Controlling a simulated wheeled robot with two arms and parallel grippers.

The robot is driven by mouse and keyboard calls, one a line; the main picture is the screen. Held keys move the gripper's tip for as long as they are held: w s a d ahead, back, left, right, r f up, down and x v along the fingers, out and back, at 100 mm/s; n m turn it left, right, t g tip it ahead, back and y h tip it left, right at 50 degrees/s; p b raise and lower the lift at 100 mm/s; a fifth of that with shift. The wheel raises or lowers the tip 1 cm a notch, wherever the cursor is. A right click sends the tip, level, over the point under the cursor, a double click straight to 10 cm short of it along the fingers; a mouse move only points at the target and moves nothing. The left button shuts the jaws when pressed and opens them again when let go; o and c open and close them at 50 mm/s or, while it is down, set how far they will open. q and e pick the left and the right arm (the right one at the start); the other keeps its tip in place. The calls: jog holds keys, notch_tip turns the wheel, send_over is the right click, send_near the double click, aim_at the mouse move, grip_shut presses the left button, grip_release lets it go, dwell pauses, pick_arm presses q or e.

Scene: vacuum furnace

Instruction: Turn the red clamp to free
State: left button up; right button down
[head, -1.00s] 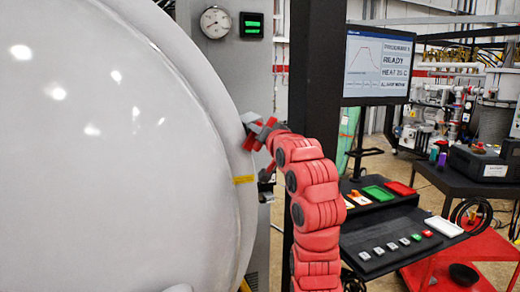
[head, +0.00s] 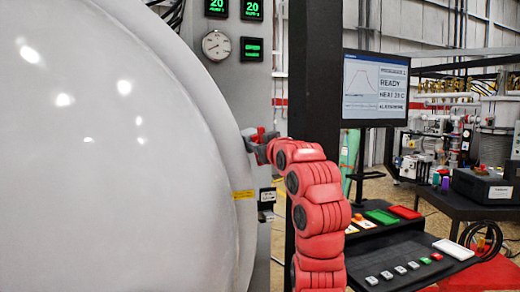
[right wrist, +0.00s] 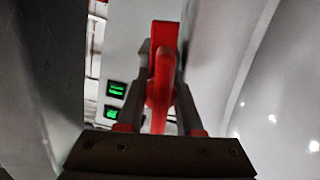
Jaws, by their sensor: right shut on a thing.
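The red clamp (right wrist: 161,75) stands between the two fingers of my right gripper (right wrist: 162,95) in the right wrist view, and the fingers are shut on it. In the head view my right gripper (head: 262,147) is at the right rim of the large grey furnace door (head: 110,150). Only a small red part of the clamp (head: 261,133) shows there above the gripper; the rest is hidden by the gripper and arm. My left gripper is not in view.
A dark post (head: 314,75) stands right of the door, close to my right arm. A monitor (head: 375,88) reading READY stands above a button console (head: 400,262) with coloured trays. A grey panel with a dial gauge (head: 216,45) is behind the door.

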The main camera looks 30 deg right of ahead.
jog(key=shift+n, duration=0.6)
jog(key=c, duration=0.8)
grip_release()
jog(key=shift+c, duration=0.2)
jog(key=shift+s, duration=0.1)
jog(key=b+v, duration=0.5)
jog(key=v, duration=1.2)
jog(key=shift+s+f, duration=0.1)
